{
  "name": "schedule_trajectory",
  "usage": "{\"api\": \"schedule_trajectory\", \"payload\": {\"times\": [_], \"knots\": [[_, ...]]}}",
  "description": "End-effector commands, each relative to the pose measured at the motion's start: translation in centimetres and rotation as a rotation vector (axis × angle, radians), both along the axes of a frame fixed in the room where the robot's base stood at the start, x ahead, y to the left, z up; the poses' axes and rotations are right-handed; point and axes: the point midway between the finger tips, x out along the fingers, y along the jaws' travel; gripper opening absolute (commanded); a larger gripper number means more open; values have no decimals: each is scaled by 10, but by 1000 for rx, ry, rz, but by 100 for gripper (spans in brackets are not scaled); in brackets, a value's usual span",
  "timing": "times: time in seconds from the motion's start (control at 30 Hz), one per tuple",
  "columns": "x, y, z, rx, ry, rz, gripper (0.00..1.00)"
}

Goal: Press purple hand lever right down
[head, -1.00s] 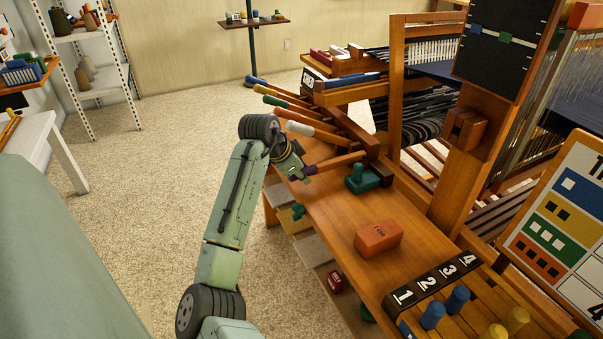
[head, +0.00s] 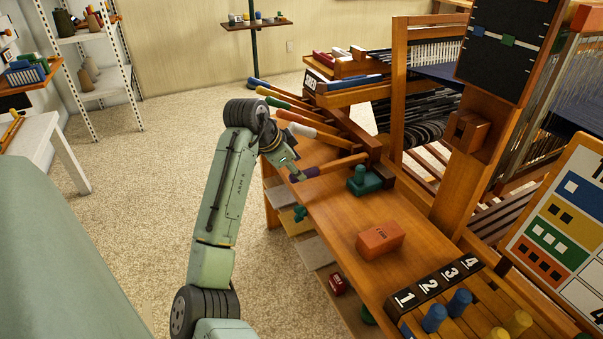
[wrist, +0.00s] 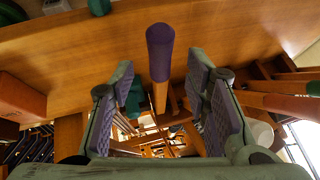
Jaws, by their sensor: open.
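The purple hand lever (head: 308,173) is the nearest of a row of levers on the loom's left side. It is a wooden bar with a purple grip at its free end, sticking out leftward over the bench. My gripper (head: 290,174) is at that purple end and partly covers it in the head view. In the wrist view the purple grip (wrist: 160,52) points up between and beyond the two spread fingers of my gripper (wrist: 160,100), with a visible gap on each side. Contact with the lever cannot be made out.
A green knobbed block (head: 363,181) and an orange box (head: 380,240) stand on the bench (head: 335,215). Numbered pegs are at the near right. Open floor lies left of the bench.

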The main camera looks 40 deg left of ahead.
Motion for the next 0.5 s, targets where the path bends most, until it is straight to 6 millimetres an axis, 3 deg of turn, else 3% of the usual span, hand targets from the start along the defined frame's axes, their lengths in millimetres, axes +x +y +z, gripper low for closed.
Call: {"api": "schedule_trajectory", "payload": {"times": [0.2, 0.5], "knots": [[-22, 0, 34, 1, -1, -1, 43], [-33, -1, 49, 0, 1, 0, 43]]}}
